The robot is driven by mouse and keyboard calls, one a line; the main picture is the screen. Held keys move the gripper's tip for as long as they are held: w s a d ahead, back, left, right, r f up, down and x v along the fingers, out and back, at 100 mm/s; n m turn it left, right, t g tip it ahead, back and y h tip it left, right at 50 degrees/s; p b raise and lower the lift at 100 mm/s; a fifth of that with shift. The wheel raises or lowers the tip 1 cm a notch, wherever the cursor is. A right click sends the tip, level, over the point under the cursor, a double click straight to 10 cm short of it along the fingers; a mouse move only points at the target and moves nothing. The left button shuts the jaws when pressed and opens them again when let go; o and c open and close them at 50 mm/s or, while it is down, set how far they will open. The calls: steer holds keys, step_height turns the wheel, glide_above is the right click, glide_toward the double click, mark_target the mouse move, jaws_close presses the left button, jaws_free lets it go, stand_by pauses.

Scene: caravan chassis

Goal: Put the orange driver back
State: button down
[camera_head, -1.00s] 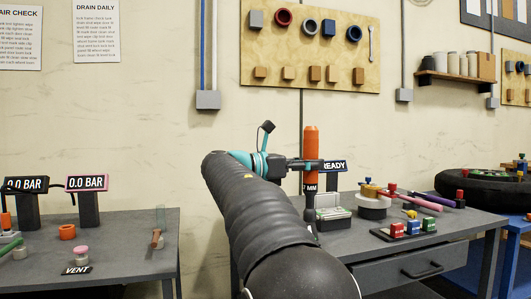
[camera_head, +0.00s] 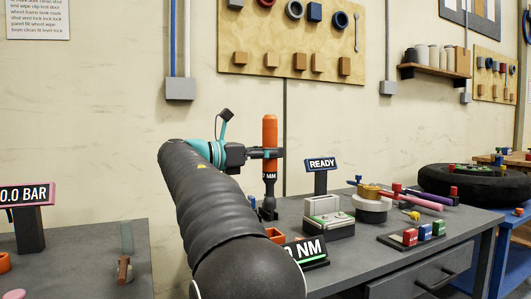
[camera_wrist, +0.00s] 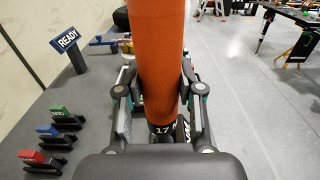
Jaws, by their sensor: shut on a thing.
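The orange driver (camera_head: 270,131) stands upright in my gripper (camera_head: 268,153), which is shut around its orange handle. Its dark lower end hangs over the back left of the grey table; whether it touches the table I cannot tell. In the wrist view the handle of the driver (camera_wrist: 160,45) fills the middle, with a finger of my gripper (camera_wrist: 158,98) on each side and a dark band marked 17 below.
An NM display (camera_head: 306,251) stands beside the holder. A READY sign (camera_head: 320,164), a grey-green case (camera_head: 328,222) and a round grey stand (camera_head: 371,213) are to the right. Red, blue and green blocks (camera_head: 425,233) sit near the front edge. A separate table (camera_head: 80,250) is at left.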

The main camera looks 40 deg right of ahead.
mark_target(268, 204)
steer(key=shift+a+f+b, duration=0.1)
steer(key=shift+f+b, duration=2.75)
steer(key=shift+f, duration=3.5)
steer(key=c, duration=0.7)
jaws_free()
steer(key=shift+o, duration=0.2)
steer(key=shift+f, duration=0.1)
steer(key=v, duration=1.2)
